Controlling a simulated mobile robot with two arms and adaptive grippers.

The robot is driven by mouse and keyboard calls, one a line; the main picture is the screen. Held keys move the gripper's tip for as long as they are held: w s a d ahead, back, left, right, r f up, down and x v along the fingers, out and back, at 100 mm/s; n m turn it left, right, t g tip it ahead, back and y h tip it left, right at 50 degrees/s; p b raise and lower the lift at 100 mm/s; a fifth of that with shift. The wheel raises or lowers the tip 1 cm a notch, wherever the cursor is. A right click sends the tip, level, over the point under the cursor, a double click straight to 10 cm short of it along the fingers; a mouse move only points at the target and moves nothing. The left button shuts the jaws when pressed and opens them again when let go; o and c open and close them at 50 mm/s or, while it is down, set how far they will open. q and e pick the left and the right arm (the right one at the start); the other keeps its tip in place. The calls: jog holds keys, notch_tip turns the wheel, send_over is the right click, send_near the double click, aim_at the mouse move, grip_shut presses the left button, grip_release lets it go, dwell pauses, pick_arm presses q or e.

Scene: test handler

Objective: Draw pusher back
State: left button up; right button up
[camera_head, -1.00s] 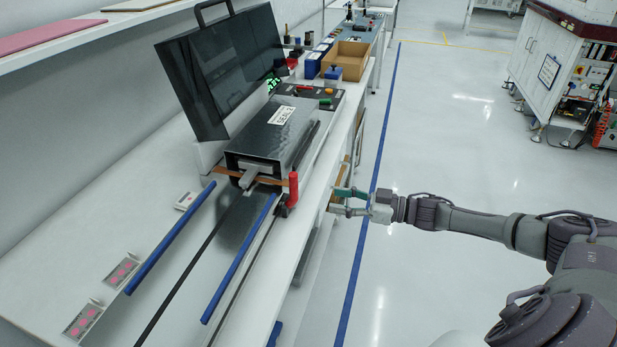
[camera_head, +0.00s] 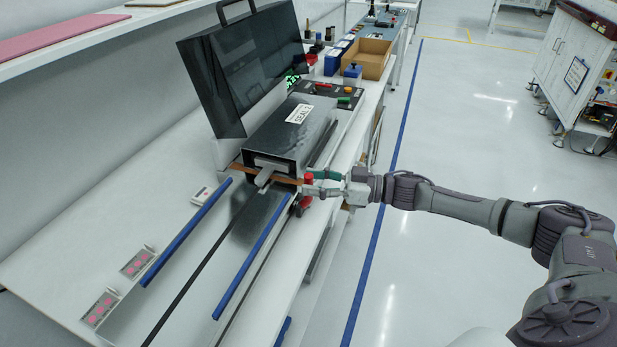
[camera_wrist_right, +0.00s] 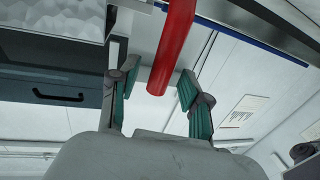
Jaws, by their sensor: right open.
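The pusher's red upright handle (camera_head: 308,178) stands at the front right corner of the dark sealing machine (camera_head: 290,132), beside the rail. My right gripper (camera_head: 314,183) is at this handle and hides its middle part. In the right wrist view the red handle (camera_wrist_right: 172,45) reaches down between the two green-padded fingers of my right gripper (camera_wrist_right: 158,88). The fingers are apart, with a gap visible on both sides of the handle. My left gripper is not in view.
Two blue bars (camera_head: 187,232) and dark rails run along the white bench (camera_head: 90,210) in front of the machine. A tilted dark cover (camera_head: 240,65) stands behind it. A cardboard box (camera_head: 366,58) is further back.

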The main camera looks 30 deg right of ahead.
jog(key=shift+w+a, duration=0.45)
jog(key=shift+a, duration=0.15)
grip_shut()
